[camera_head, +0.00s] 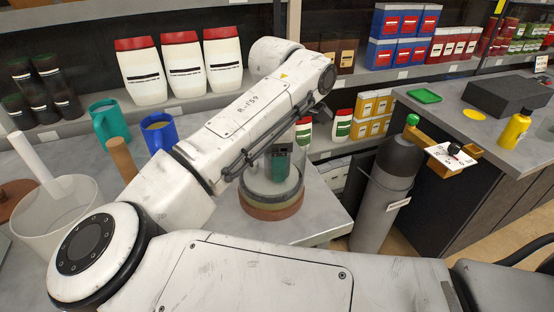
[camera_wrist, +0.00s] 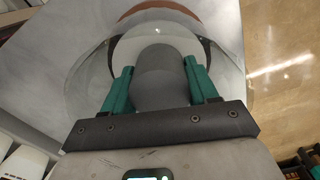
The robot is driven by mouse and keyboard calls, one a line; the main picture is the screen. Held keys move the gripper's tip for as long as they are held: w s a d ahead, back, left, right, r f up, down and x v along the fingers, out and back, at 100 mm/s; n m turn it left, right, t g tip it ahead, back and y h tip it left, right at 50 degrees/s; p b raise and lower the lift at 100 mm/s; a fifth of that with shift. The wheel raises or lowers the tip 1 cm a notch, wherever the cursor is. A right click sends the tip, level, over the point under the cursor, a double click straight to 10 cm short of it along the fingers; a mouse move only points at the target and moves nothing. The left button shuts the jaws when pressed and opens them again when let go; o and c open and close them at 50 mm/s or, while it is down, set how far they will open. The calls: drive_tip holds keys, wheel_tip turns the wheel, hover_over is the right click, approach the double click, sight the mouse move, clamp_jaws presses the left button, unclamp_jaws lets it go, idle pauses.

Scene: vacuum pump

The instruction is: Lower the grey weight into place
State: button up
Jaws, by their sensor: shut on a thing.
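The grey weight (camera_wrist: 158,62) is a dark cylinder between the two teal fingers of my gripper (camera_wrist: 160,74) in the wrist view. My gripper is shut on it. Under it lie a pale round disc (camera_wrist: 128,42), a clear round vessel (camera_wrist: 78,75) and a reddish-brown round base (camera_wrist: 150,14). In the head view my gripper (camera_head: 280,160) points down over this round stack, whose brown base (camera_head: 272,212) rests on the grey table. My arm hides part of the stack there. I cannot tell whether the weight touches the disc.
A teal mug (camera_head: 110,125), a blue mug (camera_head: 160,134) and a translucent tub (camera_head: 60,210) stand left on the table. A dark grey gas cylinder (camera_head: 385,190) stands right of the table's edge. The table corner (camera_head: 325,222) beside the stack is bare.

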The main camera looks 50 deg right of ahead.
drive_tip(key=shift+f+b, duration=0.35)
drive_tip(key=shift+b, duration=0.25)
idle(0.5)
drive_tip(key=o, duration=1.4)
drive_tip(key=shift+r+p, duration=2.7)
drive_tip(key=shift+r, duration=3.9)
